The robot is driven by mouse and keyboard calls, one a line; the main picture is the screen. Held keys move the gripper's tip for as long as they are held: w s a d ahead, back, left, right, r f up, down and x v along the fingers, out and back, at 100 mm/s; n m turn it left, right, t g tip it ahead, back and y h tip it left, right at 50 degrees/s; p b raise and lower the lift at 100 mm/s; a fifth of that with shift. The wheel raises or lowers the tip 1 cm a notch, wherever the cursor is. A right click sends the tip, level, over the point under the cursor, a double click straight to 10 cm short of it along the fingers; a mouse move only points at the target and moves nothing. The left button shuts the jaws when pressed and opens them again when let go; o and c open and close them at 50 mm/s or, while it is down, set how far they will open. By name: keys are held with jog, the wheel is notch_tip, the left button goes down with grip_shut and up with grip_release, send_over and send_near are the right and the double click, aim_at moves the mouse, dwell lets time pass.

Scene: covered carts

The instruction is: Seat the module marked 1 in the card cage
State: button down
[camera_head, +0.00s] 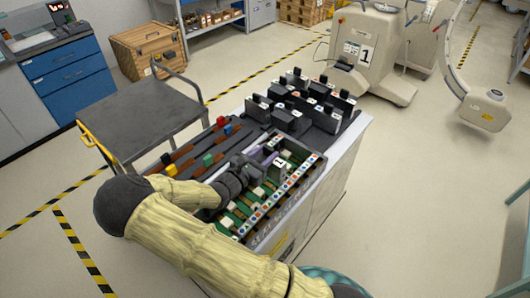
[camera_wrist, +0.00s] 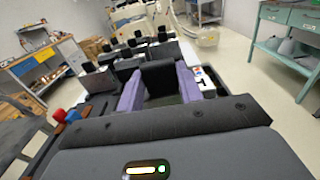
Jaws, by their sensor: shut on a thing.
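My gripper (camera_head: 268,158) has purple fingers and is shut on the black handle of a module (camera_head: 279,162) with a white label that reads 1. In the wrist view, my gripper (camera_wrist: 160,92) has a finger on either side of the black handle (camera_wrist: 160,78), and the white label (camera_wrist: 203,80) shows beyond the right finger. The module is at the card cage (camera_head: 262,243), an open frame with green boards and a rail of coloured dots. The module's lower part is hidden, so I cannot tell how deep it sits.
Several grey modules with black handles (camera_head: 297,80) stand on the cart's far end. Coloured connectors (camera_head: 208,160) lie left of the cage. A dark-topped trolley (camera_head: 140,118) stands to the left. The floor at right is clear.

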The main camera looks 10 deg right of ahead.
jog(key=shift+f+b, duration=1.1)
jog(key=shift+f, duration=1.25)
jog(key=c, duration=0.9)
grip_release()
jog(key=shift+f, duration=0.1)
jog(key=shift+o, duration=0.2)
jog(key=b+v, duration=0.2)
jog(key=v, duration=1.5)
jog(key=shift+s+a, duration=0.15)
jog(key=shift+f, duration=0.15)
